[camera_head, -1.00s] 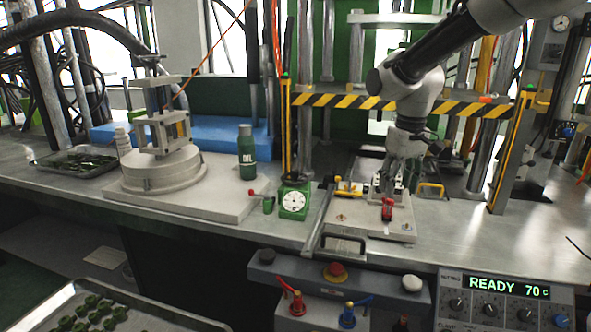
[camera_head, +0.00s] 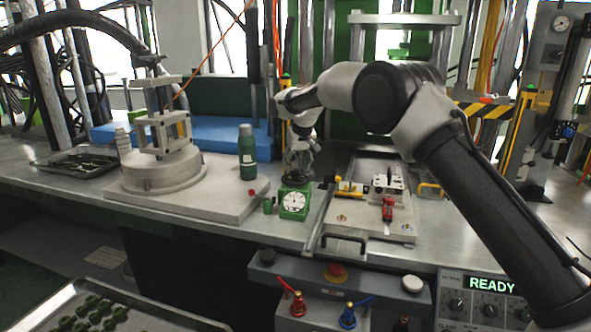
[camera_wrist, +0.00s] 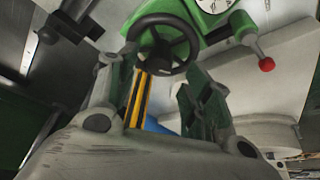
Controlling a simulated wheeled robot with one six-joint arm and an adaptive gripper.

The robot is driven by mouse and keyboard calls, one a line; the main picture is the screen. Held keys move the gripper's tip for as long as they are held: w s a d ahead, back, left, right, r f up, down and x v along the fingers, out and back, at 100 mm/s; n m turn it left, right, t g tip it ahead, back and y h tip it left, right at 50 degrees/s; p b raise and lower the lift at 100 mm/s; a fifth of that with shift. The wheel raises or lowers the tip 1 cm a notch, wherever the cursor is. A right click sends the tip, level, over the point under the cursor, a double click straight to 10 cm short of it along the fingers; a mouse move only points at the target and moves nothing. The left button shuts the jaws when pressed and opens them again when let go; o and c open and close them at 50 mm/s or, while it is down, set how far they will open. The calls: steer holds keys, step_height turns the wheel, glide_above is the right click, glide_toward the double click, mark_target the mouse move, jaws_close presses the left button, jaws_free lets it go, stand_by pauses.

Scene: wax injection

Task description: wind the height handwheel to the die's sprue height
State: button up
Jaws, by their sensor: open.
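The black spoked handwheel (camera_wrist: 162,45) is beside a green housing (camera_wrist: 222,32) with a white dial, seen at the top of the wrist view. The same green housing with its dial (camera_head: 294,203) stands on the bench in the head view. My gripper (camera_head: 298,165) is right above it there and hides most of the wheel. In the wrist view my gripper (camera_wrist: 155,80) is open and empty, its two fingers on either side of the wheel's lower rim; contact cannot be told. The metal die (camera_head: 388,184) sits on a plate to the right.
A red-knobbed crank (camera_wrist: 266,64) sticks out from the housing. A green bottle (camera_head: 247,152) stands to its left, near a round fixture (camera_head: 162,172). Yellow and red toggle clamps (camera_head: 388,209) stand by the die. A yellow-black striped post (camera_wrist: 138,100) rises near the wheel.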

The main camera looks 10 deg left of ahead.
mark_target(295, 175)
steer(key=shift+x, duration=1.3)
steer(key=c, duration=1)
steer(key=shift+m, duration=0.3)
steer(key=m+h, duration=0.1)
steer(key=m, duration=0.1)
steer(key=m+h, duration=0.1)
steer(key=m, duration=0.2)
steer(key=shift+a+m+t, duration=0.15)
steer(key=shift+m+t, duration=0.15)
steer(key=m+h, duration=0.2)
steer(key=m, duration=0.2)
steer(key=shift+m, duration=0.3)
steer(key=shift+g, duration=0.4)
